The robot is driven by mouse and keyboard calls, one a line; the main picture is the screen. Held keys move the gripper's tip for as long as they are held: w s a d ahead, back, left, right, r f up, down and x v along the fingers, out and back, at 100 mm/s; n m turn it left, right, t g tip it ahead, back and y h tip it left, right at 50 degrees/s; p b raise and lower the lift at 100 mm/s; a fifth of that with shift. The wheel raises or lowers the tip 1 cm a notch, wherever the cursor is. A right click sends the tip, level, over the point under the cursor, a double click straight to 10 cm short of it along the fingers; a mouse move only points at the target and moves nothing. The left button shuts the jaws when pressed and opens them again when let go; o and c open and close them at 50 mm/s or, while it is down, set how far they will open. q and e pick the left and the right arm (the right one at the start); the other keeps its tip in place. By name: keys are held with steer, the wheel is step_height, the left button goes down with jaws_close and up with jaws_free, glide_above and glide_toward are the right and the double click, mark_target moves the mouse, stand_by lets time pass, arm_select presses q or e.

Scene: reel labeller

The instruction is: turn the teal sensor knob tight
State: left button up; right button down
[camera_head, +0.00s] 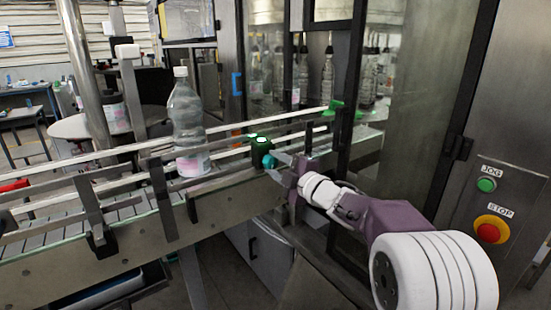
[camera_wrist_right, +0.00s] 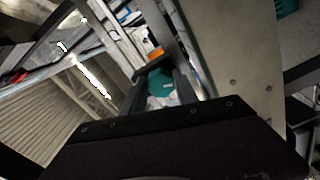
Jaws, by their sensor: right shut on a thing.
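The teal sensor knob (camera_head: 269,161) sits on the side of the conveyor, below a dark green sensor body (camera_head: 259,146) with a lit green top. My right gripper (camera_head: 277,167) reaches it from the right, and its fingers are shut on the knob. In the right wrist view the teal knob (camera_wrist_right: 160,88) shows between the two dark fingers (camera_wrist_right: 161,88). How far the knob is turned cannot be told. My left gripper is not in view.
A clear bottle (camera_head: 186,125) with a white cap stands upright on the conveyor (camera_head: 120,262), left of the sensor. Metal guide rails run along the belt. A glass-panelled machine with several bottles stands behind. A panel with a green JOG button (camera_head: 487,184) and red STOP button (camera_head: 489,231) is at right.

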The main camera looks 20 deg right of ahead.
steer(key=m+p, duration=0.2)
steer(key=m, duration=0.2)
steer(key=shift+a+f+m+p, duration=0.1)
steer(key=shift+f+m+p, duration=0.05)
steer(key=shift+m+p, duration=1.15)
steer(key=shift+m, duration=0.4)
steer(key=c, duration=0.9)
jaws_free()
steer(key=shift+c, duration=0.2)
